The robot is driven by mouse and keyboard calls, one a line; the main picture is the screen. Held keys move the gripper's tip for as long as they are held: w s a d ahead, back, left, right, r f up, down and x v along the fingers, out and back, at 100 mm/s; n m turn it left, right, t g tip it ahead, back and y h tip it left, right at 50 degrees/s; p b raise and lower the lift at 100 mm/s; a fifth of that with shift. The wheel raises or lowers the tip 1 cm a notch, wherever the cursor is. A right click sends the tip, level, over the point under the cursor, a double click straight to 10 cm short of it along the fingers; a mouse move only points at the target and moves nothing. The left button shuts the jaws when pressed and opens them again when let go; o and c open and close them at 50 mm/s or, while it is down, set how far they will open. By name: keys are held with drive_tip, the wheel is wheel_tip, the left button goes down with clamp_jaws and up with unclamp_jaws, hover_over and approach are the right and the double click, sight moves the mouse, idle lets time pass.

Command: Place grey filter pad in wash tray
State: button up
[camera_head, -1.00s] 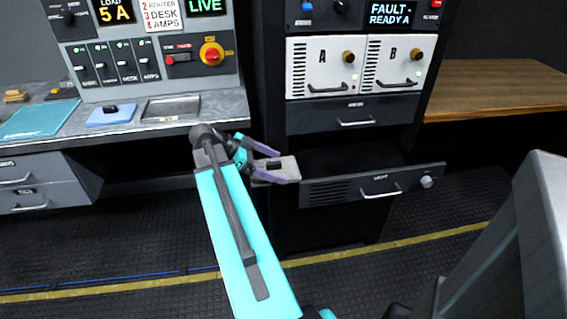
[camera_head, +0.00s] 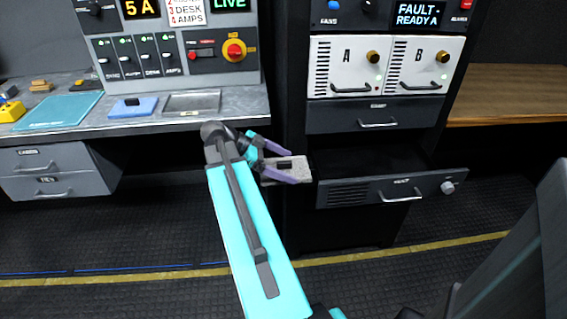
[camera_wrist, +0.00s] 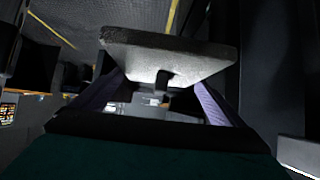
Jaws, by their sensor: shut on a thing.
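The grey filter pad (camera_head: 297,163) is a flat, light grey slab with a dark tab. My gripper (camera_head: 287,168) is shut on it and holds it in the air, just left of the rack's pulled-out drawer. In the wrist view the pad (camera_wrist: 200,58) spans the space above the purple fingers (camera_wrist: 160,92), with the dark tab between them. A shallow grey metal tray (camera_head: 192,113), likely the wash tray, lies on the desk up and left of my gripper.
A pulled-out drawer (camera_head: 390,190) juts from the rack beside the pad. On the desk (camera_head: 235,105) lie a blue block (camera_head: 131,110), a teal mat (camera_head: 58,112) and a yellow object (camera_head: 11,111). The switch panel (camera_head: 175,45) rises behind the tray. A wooden counter (camera_head: 510,95) stands at right.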

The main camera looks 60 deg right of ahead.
drive_tip(key=w+a+r+n+t+h, duration=0.1)
drive_tip(key=w+a+r+n+t, duration=0.1)
drive_tip(key=w+a+n+t, duration=0.35)
drive_tip(key=w+a+r+n+t+h, duration=0.1)
drive_tip(key=w+a+r+n+t, duration=0.15)
drive_tip(key=w+a, duration=0.6)
drive_tip(key=w+a+r+n+t+h, duration=0.25)
drive_tip(key=w+a+n, duration=0.2)
drive_tip(key=w, duration=0.65)
drive_tip(key=w+a+r+n+t+y, duration=0.2)
drive_tip(key=w+a+r+n+t, duration=0.1)
drive_tip(key=a, duration=0.6)
drive_tip(key=w+a+r+n+t+y, duration=0.3)
drive_tip(key=w+a+r+n, duration=0.1)
drive_tip(key=a, duration=0.6)
drive_tip(key=w+a+r+n+t+y, duration=0.3)
drive_tip(key=w+a+r+n, duration=0.1)
drive_tip(key=a, duration=0.5)
drive_tip(key=shift+w+a+r+n, duration=0.3)
drive_tip(key=shift+a+r+n, duration=0.1)
drive_tip(key=shift+r+n, duration=0.2)
drive_tip(key=shift+s+y, duration=0.1)
drive_tip(key=shift+y, duration=0.15)
